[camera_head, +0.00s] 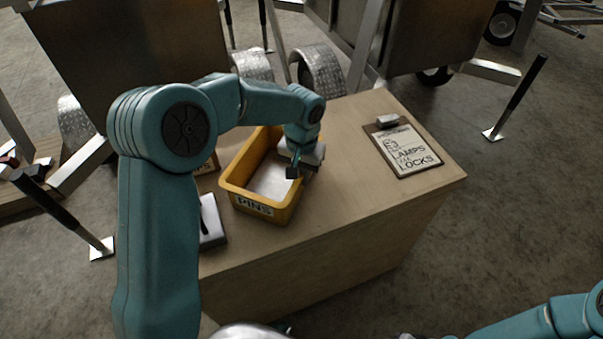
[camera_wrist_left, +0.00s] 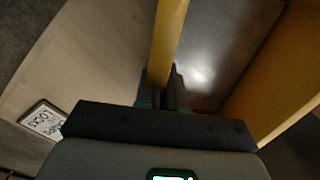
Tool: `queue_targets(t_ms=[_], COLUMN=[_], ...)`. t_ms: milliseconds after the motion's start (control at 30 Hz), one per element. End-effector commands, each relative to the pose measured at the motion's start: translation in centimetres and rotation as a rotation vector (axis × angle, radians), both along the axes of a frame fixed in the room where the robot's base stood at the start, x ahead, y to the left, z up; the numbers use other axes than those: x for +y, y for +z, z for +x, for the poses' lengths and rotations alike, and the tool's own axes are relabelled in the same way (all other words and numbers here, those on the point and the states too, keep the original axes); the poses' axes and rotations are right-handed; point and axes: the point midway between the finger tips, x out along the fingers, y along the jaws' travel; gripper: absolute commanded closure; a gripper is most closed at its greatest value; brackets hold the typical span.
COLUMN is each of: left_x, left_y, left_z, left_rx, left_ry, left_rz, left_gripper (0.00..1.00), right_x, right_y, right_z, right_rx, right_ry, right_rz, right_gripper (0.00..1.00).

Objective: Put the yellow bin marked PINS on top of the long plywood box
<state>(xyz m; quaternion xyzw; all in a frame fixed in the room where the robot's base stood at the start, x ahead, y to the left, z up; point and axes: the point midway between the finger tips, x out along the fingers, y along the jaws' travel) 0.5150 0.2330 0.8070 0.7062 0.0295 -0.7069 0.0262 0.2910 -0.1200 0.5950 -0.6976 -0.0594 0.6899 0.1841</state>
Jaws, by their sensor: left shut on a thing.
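The yellow bin (camera_head: 284,213) marked PINS is upright over the top of the plywood box (camera_head: 355,165), left of its middle; I cannot tell whether its base touches the box. Its inside shows a pale floor and no contents that I can make out. My left gripper (camera_head: 296,172) is shut on the bin's right-hand wall. In the left wrist view, that yellow wall (camera_wrist_left: 168,40) runs down between the fingers (camera_wrist_left: 163,95). The gripper hides part of the rim. My right arm shows at the lower right, but its gripper is out of view.
A clipboard (camera_head: 404,150) reading LAMPS and LOCKS lies on the right end of the box top. A grey item (camera_head: 211,222) and a partly hidden lettered card (camera_head: 208,164) are left of the bin. Trailers (camera_head: 425,35) stand behind. Bare top shows between bin and clipboard.

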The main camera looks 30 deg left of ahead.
Motion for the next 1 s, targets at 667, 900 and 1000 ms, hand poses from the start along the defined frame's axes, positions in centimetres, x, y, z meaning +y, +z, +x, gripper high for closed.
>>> queue_targets(t_ms=[667,900,1000], left_x=[0.0,0.0,-0.1], left_y=[0.3,4.5,6.9], left_z=[0.0,0.1,0.1], left_rx=[0.000,-0.006,-0.005], left_ry=[0.000,0.000,0.000], left_rz=[0.000,0.000,-0.001], left_gripper=[0.66,0.66,0.66], right_x=[0.0,0.0,0.0], right_y=[0.2,0.6,0.9], right_z=[0.0,0.0,0.0], right_rx=[0.000,0.000,0.000], right_ry=[0.000,0.000,0.000], right_rz=[0.000,0.000,0.000], right_gripper=[0.57,0.57,0.57])
